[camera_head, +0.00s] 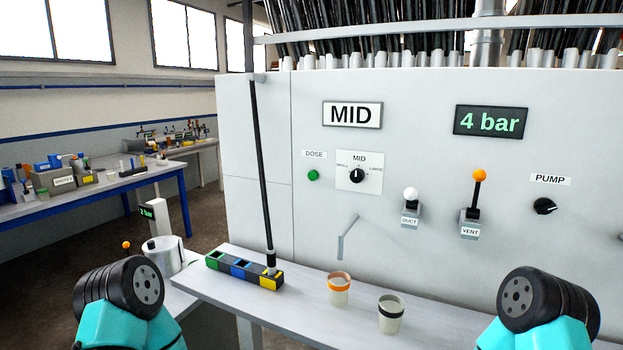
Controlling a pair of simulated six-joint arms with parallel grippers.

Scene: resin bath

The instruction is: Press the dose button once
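The dose button (313,175) is a small round green button on the front of the pale grey panel (255,150), under a white label reading DOSE (314,154). Nothing covers it. To its right is a black selector dial (357,175) on a plate marked MID, SMALL and LARGE. Only black and teal links of my two arms show, at the lower left and lower right. Both are well apart from the button. No gripper fingers show.
A VENT lever (478,190), a DUCT lever (410,195) and a PUMP knob (544,206) sit right of the button.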

